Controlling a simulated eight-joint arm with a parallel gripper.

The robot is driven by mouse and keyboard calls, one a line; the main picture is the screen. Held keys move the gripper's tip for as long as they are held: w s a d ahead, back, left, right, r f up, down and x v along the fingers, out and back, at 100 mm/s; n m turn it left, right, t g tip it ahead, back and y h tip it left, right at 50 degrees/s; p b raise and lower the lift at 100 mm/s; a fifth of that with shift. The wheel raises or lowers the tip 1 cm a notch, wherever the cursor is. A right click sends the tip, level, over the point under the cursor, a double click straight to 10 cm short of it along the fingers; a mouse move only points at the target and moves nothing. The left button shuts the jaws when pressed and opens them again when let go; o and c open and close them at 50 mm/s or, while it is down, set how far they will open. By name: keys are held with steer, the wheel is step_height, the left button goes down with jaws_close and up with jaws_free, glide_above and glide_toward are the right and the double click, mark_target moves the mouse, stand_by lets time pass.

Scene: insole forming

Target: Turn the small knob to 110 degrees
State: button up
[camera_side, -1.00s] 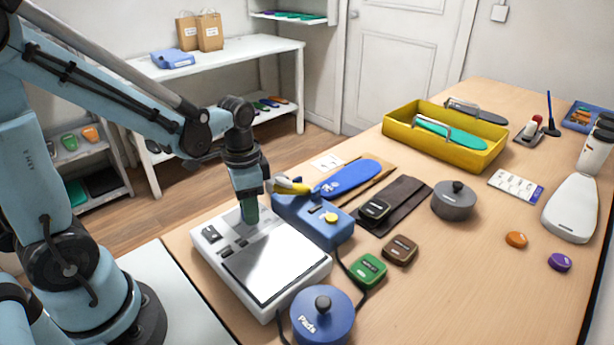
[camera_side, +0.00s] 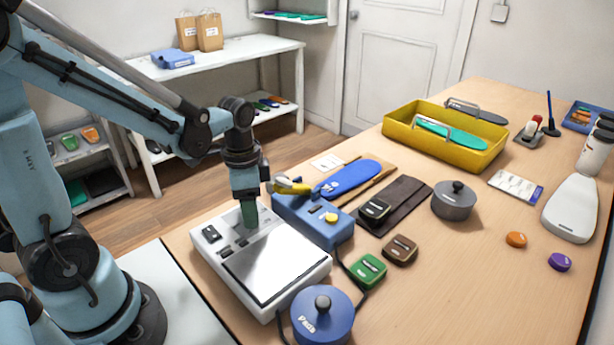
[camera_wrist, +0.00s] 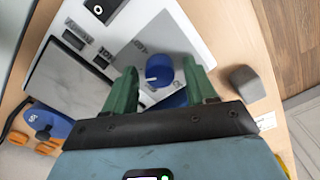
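The small blue knob (camera_wrist: 159,70) shows in the wrist view on the grey panel of the white press machine (camera_wrist: 95,50). A white mark on the knob's top points toward the picture's left. More blue shows just below it, partly hidden. My gripper (camera_wrist: 163,85) has its two green fingers on either side of the knob, with a visible gap at the left finger; contact at the right cannot be told. In the side view my gripper (camera_side: 249,214) points down at the back of the machine (camera_side: 205,240), and its fingers hide the knob.
A blue box (camera_side: 310,222) with a yellow handle and yellow button stands close right of my gripper. A blue lidded pot (camera_side: 322,318) stands in front of the machine. A yellow tray (camera_side: 400,140) is farther back. The table's right front is mostly clear.

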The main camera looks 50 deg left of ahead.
stand_by(0.3)
steer(key=shift+r, duration=6.05)
steer(key=d+f+n+t, duration=0.1)
steer(key=n+t, duration=0.1)
steer(key=d+f+n+t, duration=0.1)
steer(key=n+t, duration=0.1)
steer(key=d+f+n+t, duration=0.1)
steer(key=d+n+t, duration=0.1)
steer(key=t, duration=0.1)
steer(key=shift+s, duration=0.4)
